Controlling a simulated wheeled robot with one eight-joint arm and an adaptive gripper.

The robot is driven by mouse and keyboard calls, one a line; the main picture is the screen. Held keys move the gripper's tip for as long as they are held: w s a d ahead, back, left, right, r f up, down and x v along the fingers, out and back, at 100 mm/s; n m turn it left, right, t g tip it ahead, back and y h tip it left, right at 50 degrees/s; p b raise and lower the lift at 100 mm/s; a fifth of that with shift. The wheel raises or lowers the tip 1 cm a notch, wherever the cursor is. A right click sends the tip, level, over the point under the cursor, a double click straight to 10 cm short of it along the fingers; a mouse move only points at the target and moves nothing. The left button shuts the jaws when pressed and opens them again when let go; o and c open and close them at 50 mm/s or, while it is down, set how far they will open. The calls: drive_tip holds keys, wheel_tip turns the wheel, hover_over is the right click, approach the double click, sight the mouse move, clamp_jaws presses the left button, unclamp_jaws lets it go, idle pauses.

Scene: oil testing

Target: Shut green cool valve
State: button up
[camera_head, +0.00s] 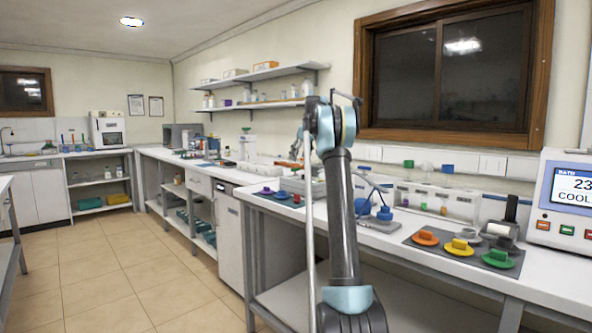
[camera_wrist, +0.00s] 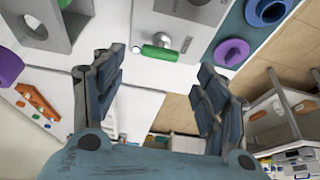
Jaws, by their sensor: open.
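The green valve handle (camera_wrist: 158,52) shows in the wrist view as a short green bar on a grey metal fitting, beside a round silver knob. It lies ahead of my gripper (camera_wrist: 163,62), between the lines of its two fingers. My gripper is open, with a wide empty gap between the fingers, and I see no clear contact with the handle. In the head view my arm stands over the bench, and its links hide the gripper's fingers. I cannot make out the green handle there.
A purple ring (camera_wrist: 232,52) and a blue ring (camera_wrist: 268,11) lie near the handle. Orange, yellow and green pieces sit on a dark mat (camera_head: 469,256) at the bench's right. A bath unit (camera_head: 562,207) with a display stands at far right. Tiled floor (camera_head: 110,265) is clear at left.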

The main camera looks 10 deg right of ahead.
sight(295, 170)
drive_tip(key=shift+x, duration=3)
drive_tip(key=c, duration=1)
